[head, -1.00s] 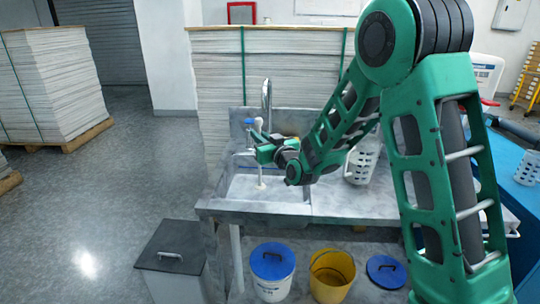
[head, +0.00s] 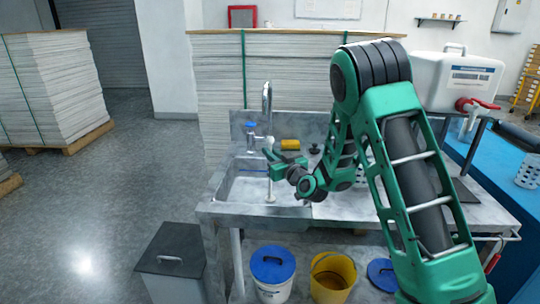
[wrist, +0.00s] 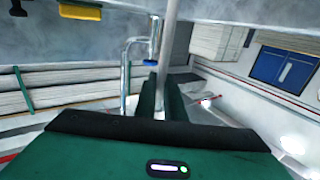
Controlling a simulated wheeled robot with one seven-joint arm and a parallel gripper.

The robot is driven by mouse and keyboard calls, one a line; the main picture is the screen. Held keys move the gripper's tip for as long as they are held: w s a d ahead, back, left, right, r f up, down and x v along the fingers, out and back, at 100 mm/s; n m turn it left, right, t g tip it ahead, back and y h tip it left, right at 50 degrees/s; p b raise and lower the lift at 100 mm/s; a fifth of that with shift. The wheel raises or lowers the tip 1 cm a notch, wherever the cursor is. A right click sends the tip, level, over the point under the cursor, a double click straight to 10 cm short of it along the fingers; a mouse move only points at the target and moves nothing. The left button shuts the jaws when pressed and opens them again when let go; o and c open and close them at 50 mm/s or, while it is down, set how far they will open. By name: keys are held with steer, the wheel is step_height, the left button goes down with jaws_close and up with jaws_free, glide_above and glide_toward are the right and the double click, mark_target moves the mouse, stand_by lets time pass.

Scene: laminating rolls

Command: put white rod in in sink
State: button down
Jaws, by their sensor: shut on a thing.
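The white rod (head: 270,190) stands about upright in my gripper (head: 271,163) in the head view. Its lower end shows inside the outline of the sink (head: 228,203), toward the basin's right side. I cannot tell whether it touches the basin floor. My gripper is shut on the rod above the basin, reaching in from the right. In the wrist view the rod (wrist: 169,50) rises between the dark fingers (wrist: 160,98), and its held part is partly hidden by them. The metal faucet (head: 267,100) stands behind the gripper.
A yellow sponge (head: 290,145) and a small black item (head: 314,149) lie at the counter's back. A white canister with a red tap (head: 455,80) stands right. A blue-lidded bucket (head: 272,264) and a yellow bucket (head: 333,275) are below. A paper stack (head: 215,90) stands behind.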

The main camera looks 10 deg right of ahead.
steer(key=c, duration=1.8)
jaws_free()
steer(key=shift+c, duration=0.2)
steer(key=v, duration=1.2)
steer(key=shift+r, duration=0.15)
